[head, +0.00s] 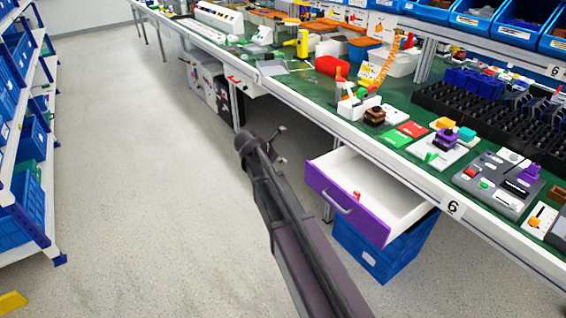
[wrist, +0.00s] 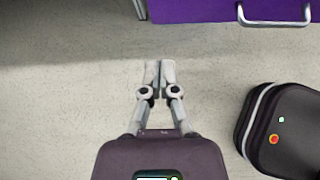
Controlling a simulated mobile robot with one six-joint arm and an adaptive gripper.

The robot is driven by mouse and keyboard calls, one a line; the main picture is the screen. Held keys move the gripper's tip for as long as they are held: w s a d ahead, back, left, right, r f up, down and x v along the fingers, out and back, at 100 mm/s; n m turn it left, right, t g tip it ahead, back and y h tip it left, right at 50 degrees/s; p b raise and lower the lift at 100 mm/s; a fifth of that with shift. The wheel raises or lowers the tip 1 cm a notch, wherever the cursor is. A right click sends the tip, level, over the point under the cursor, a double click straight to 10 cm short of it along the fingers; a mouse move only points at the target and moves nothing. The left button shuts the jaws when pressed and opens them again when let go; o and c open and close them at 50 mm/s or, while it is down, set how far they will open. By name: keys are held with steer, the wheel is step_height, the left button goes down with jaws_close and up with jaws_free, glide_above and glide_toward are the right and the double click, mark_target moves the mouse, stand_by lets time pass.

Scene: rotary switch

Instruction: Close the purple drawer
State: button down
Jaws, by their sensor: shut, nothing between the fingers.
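The purple drawer (head: 347,204) is pulled out from under the bench, with a white inside and a small red item (head: 357,195) in it. Its grey handle (head: 336,201) is on the purple front. In the wrist view the purple front (wrist: 200,10) and the handle (wrist: 274,20) lie along the top edge, right of centre. My gripper (wrist: 158,68) is shut and empty, over bare floor and apart from the drawer front. In the head view my gripper (head: 279,135) is small, left of and beyond the drawer.
A blue bin (head: 370,255) stands under the drawer. The green-topped bench (head: 330,95) above holds switches, blocks and trays. Blue-bin shelves (head: 30,130) stand at the left. The floor (head: 140,180) between shelves and bench is clear.

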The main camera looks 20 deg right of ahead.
mark_target(308, 165)
steer(key=b+x, duration=0.2)
steer(key=x, duration=0.1)
steer(key=b+x, duration=0.2)
steer(key=x, duration=0.1)
steer(key=d+r+b+x, duration=0.1)
steer(key=x, duration=0.3)
steer(key=shift+w+d+b, duration=0.15)
steer(key=shift+w+b, duration=0.1)
steer(key=shift+b, duration=0.15)
steer(key=shift+w+d, duration=0.25)
steer(key=shift+d, duration=0.55)
steer(key=shift+w, duration=0.15)
